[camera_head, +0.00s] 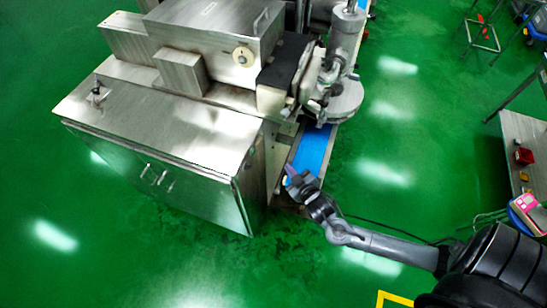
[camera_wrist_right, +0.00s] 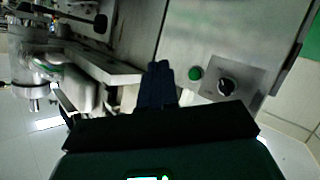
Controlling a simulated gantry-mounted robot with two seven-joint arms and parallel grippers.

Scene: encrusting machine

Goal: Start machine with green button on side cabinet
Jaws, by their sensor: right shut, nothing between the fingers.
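The button is hidden in the head view. My left gripper is not in view.
A blue conveyor belt (camera_head: 311,150) runs just behind my right gripper. The machine body (camera_head: 215,32) stands on the cabinet. A bench with a red box (camera_head: 524,156) is at the far right. The green floor (camera_head: 400,130) between them is mostly clear.

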